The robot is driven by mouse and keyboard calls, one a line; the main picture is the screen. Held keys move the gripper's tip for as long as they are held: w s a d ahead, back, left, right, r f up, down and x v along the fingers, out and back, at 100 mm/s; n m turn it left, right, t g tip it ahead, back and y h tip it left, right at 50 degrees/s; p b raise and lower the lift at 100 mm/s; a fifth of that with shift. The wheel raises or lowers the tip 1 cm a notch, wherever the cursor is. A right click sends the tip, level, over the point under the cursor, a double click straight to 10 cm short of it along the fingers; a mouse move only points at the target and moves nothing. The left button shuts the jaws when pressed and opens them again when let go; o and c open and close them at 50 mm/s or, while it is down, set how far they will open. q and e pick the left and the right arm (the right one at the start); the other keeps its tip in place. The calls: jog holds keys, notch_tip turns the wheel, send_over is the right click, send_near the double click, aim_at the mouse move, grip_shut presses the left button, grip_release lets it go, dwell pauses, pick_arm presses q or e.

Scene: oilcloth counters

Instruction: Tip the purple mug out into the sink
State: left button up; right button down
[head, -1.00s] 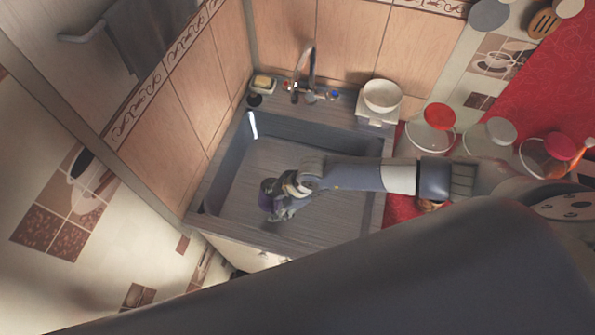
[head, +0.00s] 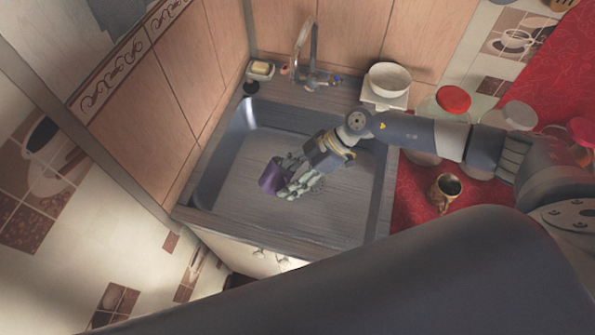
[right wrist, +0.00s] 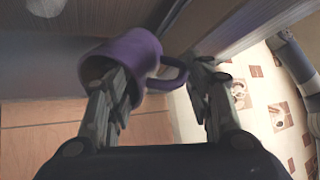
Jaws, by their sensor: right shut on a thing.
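The purple mug (head: 271,179) hangs over the sink (head: 228,206) basin in the head view. My right gripper (head: 292,180) holds it from its right side. In the right wrist view the mug (right wrist: 137,52) is tilted, with its dark opening towards the left and its handle between the fingers of my right gripper (right wrist: 160,80). One finger overlaps the mug's opening side. I cannot see whether any contents remain inside or have come out. My left gripper is not in view.
The tap (head: 312,66) and a soap dish (head: 261,70) stand behind the basin. A white bowl (head: 388,82) sits at the back right. Lidded jars (head: 450,103) and a patterned gold mug (head: 444,192) stand on the red oilcloth (head: 408,205) to the right. The basin around the mug is clear.

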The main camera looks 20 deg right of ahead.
jog(key=b, duration=0.3)
jog(key=y+b, duration=0.1)
jog(key=b, duration=0.2)
jog(key=shift+w+d+f+g+y, duration=0.15)
jog(key=shift+d+f+g+y, duration=0.15)
jog(key=shift+f, duration=0.05)
jog(key=shift+w+d+r+m+y+b, duration=0.15)
jog(key=shift+r+y, duration=0.15)
jog(key=shift+r, duration=0.15)
jog(key=shift+d+r+m+y+b, duration=0.1)
jog(key=shift+r+m+y+b, duration=0.05)
jog(key=shift+r+y, duration=0.2)
jog(key=shift+r, duration=0.25)
jog(key=shift+g+y, duration=0.25)
jog(key=shift+g, duration=0.05)
jog(key=shift+w+d+r+y+b, duration=0.1)
jog(key=shift+d+r+y+b, duration=0.15)
jog(key=shift+y+b, duration=0.35)
